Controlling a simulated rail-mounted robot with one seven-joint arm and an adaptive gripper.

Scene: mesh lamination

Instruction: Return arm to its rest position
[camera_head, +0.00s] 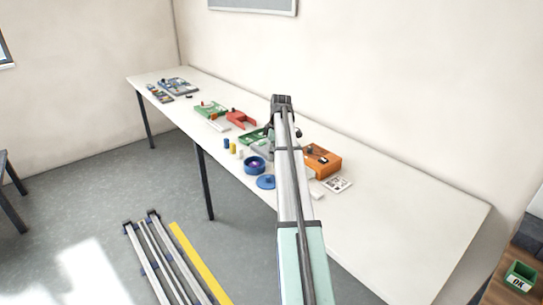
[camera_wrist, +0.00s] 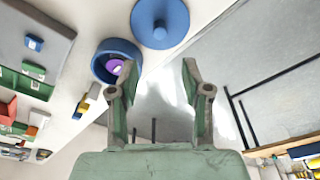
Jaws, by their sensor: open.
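My gripper (camera_wrist: 160,66) is open in the wrist view, with nothing between its two fingers. It hangs near the front edge of the long white table (camera_head: 410,215), with grey floor behind the fingertips. A round blue pot (camera_wrist: 104,72) with a purple piece inside stands beyond the left finger, and a blue lid (camera_wrist: 160,22) lies beside it. In the head view the pot (camera_head: 255,171) and lid (camera_head: 266,182) are just left of my raised arm. My gripper is not clearly seen there; my arm hides part of the table.
An orange box (camera_head: 327,161) and a white card (camera_head: 338,184) are right of my arm. Red (camera_head: 240,120) and green (camera_head: 210,108) trays and small yellow and blue cylinders lie to its left. A green OK bin (camera_head: 520,276) is at lower right. Rails (camera_head: 160,255) lie low at left.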

